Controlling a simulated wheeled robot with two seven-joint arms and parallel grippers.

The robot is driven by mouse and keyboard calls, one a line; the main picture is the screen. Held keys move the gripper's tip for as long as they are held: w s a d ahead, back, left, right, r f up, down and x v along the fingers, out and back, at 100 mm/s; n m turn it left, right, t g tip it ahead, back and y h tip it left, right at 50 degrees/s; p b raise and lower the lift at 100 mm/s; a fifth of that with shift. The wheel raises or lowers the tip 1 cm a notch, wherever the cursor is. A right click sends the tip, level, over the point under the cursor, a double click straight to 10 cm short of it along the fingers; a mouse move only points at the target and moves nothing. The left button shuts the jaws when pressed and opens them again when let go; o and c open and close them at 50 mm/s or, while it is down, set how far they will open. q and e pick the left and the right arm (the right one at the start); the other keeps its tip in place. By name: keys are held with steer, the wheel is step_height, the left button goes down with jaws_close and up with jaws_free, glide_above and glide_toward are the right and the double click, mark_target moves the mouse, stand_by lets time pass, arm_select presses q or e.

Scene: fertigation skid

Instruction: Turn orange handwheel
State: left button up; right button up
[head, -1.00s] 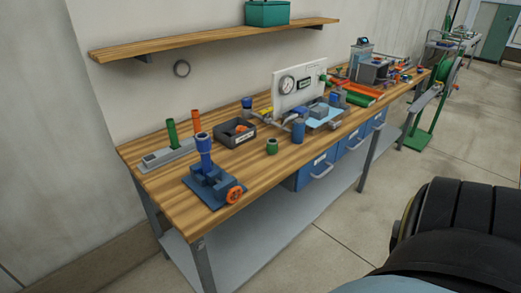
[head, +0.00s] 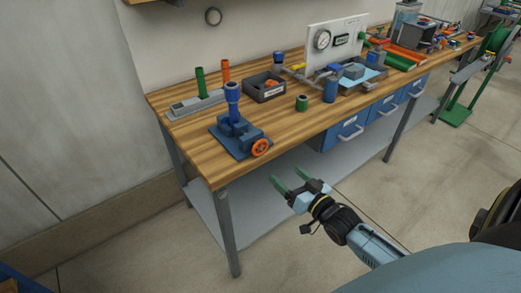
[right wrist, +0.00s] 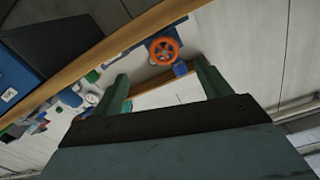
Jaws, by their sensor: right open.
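The orange handwheel (head: 260,147) sits on the front right side of a blue pump-like device (head: 236,130) near the table's front left corner. A blue upright cylinder (head: 232,98) rises from that device. My right gripper (head: 289,179) is open and empty, in front of the table edge, below and to the right of the handwheel and apart from it. In the right wrist view the handwheel (right wrist: 163,50) shows beyond the two green fingers (right wrist: 163,82), above the gap between them. My left gripper is not in view.
The wooden workbench (head: 190,143) has a front edge between my right gripper and the handwheel. A green cup (head: 302,103), a dark bin (head: 264,93) and a blue cylinder (head: 330,91) stand farther back. Blue drawers (head: 345,130) hang under the top.

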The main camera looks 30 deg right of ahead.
mark_target(261, 149)
steer(key=w, duration=0.4)
steer(key=w+b, duration=0.1)
steer(key=w, duration=0.4)
steer(key=w+a+r, duration=0.1)
steer(key=w, duration=0.3)
steer(key=shift+w+b, duration=0.25)
steer(key=shift+b, duration=0.05)
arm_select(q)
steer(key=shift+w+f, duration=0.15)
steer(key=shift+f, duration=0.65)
